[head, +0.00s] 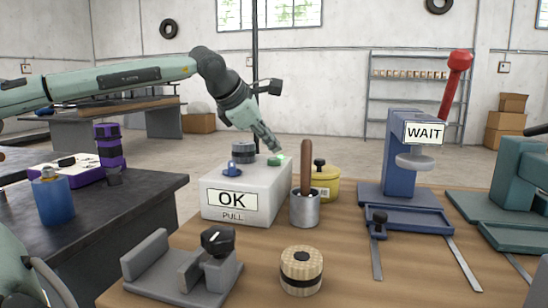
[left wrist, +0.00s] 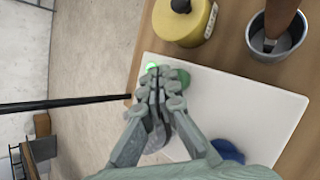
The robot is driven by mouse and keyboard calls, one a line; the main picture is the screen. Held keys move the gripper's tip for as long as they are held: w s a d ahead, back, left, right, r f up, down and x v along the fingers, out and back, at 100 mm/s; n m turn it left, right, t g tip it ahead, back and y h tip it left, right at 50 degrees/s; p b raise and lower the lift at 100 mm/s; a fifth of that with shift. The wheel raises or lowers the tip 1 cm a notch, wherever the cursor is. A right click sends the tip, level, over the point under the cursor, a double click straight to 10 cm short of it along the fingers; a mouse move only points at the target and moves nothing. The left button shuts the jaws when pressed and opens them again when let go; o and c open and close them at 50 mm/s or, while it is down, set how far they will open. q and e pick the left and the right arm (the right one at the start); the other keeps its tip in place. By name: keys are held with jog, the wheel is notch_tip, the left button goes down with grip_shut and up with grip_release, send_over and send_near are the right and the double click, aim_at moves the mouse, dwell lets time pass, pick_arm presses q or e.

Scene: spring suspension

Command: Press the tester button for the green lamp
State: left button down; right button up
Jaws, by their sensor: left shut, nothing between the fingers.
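The white tester box (head: 262,192) stands on the wooden bench, with a display reading OK and the word PULL below it. On its top are a green button (head: 274,161), a small green lamp (head: 283,156) that glows, a blue knob (head: 232,167) and a dark ribbed cylinder (head: 243,150). My left gripper (head: 278,149) is shut and empty, pointing down at the green button. In the left wrist view its fingertips (left wrist: 158,78) partly cover the green button (left wrist: 182,77), with the lit lamp (left wrist: 152,66) just beyond. I cannot tell whether they touch the button. My right gripper is not seen.
A grey cup with a wooden handle (head: 306,168) and a yellow pot (head: 326,184) stand close right of the box. A grey fixture (head: 208,270) and ribbed wooden cylinder (head: 301,272) sit in front.

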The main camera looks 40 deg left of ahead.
aim_at(272, 159)
pick_arm(q)
jog(key=shift+r, duration=0.1)
notch_tip(272, 159, up, 5)
jog(key=p, duration=0.4)
dwell(0.9)
